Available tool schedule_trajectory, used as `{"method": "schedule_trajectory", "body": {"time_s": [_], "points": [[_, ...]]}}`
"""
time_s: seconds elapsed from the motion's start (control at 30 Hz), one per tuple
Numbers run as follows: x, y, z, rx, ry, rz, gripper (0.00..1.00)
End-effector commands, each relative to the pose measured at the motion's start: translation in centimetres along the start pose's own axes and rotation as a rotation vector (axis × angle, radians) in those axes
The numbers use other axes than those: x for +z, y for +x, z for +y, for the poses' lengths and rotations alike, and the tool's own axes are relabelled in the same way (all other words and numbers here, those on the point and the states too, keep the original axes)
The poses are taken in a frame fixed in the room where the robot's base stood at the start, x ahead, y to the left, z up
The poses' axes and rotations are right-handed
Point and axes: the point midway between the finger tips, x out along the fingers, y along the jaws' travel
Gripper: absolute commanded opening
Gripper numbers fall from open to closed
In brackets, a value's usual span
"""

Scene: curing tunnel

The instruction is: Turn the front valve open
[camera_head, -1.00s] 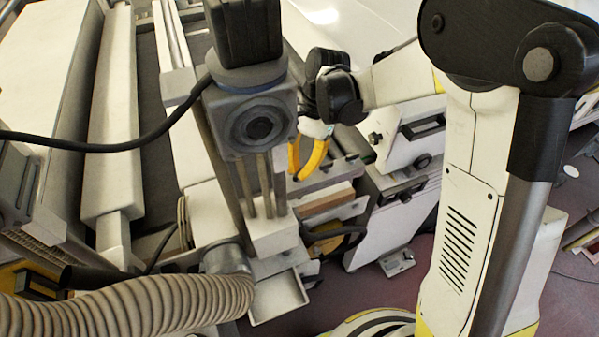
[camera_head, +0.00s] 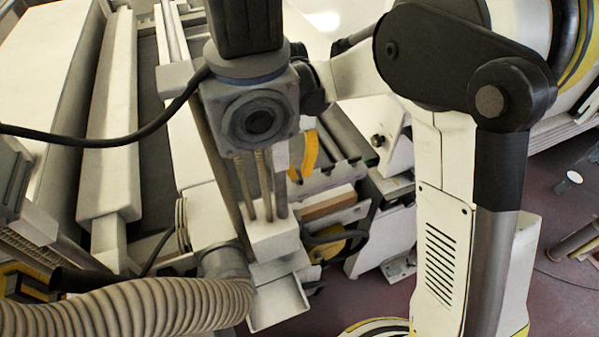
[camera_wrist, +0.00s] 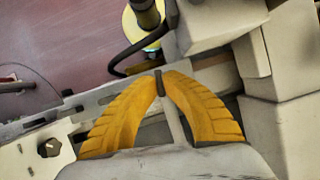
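My gripper (camera_wrist: 160,78) shows two curved yellow fingers in the wrist view, their tips drawn almost together. A narrow dark piece lies at the tips; I cannot tell whether it is part of the fingers or something beyond them. In the head view my gripper (camera_head: 298,178) is partly hidden behind the grey machine column (camera_head: 245,105), with yellow showing at its right edge. I cannot make out with certainty which part is the front valve.
A ribbed hose (camera_head: 140,302) crosses the lower left. A black cable (camera_head: 90,146) runs to the column. A white panel with a dark knob (camera_wrist: 48,147) lies left of the fingers in the wrist view. Pale blocks (camera_wrist: 215,20) stand at right.

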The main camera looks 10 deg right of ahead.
Motion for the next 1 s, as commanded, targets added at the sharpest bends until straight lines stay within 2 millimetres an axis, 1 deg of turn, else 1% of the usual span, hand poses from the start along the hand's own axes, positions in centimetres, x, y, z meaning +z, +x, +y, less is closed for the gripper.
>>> {"method": "schedule_trajectory", "body": {"time_s": [0.2,0.33,0.87,0.9,0.93,1.0], "points": [[-0.01,0.05,-0.07,0.037,-0.089,0.001,0.00],[-0.01,0.04,-0.07,0.049,-0.118,0.001,0.00],[0.00,0.03,-0.04,0.056,-0.134,0.001,0.00],[0.00,0.03,-0.05,0.056,-0.134,0.001,0.20],[0.00,0.03,-0.04,0.056,-0.134,0.001,0.29],[0.00,0.03,-0.05,0.056,-0.134,0.001,0.31]]}}
